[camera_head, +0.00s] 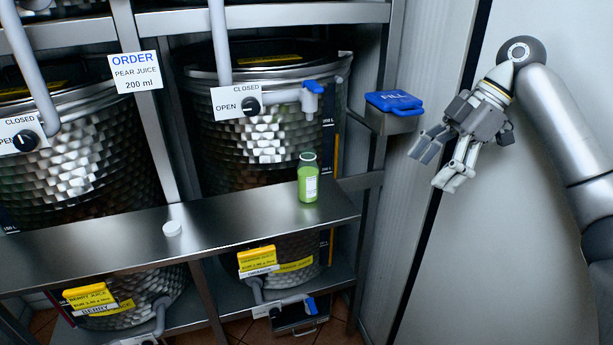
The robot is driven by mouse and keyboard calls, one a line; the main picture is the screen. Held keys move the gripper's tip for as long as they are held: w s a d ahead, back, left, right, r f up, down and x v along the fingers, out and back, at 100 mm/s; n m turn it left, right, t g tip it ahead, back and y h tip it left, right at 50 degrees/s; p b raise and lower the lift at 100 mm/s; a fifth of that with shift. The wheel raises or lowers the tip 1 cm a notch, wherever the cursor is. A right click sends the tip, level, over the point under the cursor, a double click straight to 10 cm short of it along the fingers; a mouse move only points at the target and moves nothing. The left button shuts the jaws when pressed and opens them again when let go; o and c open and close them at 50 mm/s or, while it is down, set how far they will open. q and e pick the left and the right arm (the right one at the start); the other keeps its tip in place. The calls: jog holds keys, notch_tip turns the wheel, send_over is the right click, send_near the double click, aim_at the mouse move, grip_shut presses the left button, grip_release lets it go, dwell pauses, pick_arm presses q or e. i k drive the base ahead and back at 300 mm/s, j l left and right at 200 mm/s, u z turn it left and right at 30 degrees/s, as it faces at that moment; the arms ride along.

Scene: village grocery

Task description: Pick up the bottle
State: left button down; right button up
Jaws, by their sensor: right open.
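A small green bottle (308,179) with a white label stands upright near the right end of a metal shelf (110,250). Its neck looks uncapped, and a white cap (172,229) lies on the same shelf to the left. My right gripper (436,168) is open and empty. It hangs to the right of the bottle, in front of the grey wall panel, well apart from the bottle. My left gripper is not in view.
Large steel tanks (265,150) stand behind the shelf, one with a blue-handled tap (313,88) above the bottle. An order sign (134,72) reads pear juice 200 ml. The shelf between cap and bottle is clear.

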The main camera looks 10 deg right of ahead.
aim_at(308, 170)
jog(key=i+j, duration=0.65)
jog(key=i, duration=0.2)
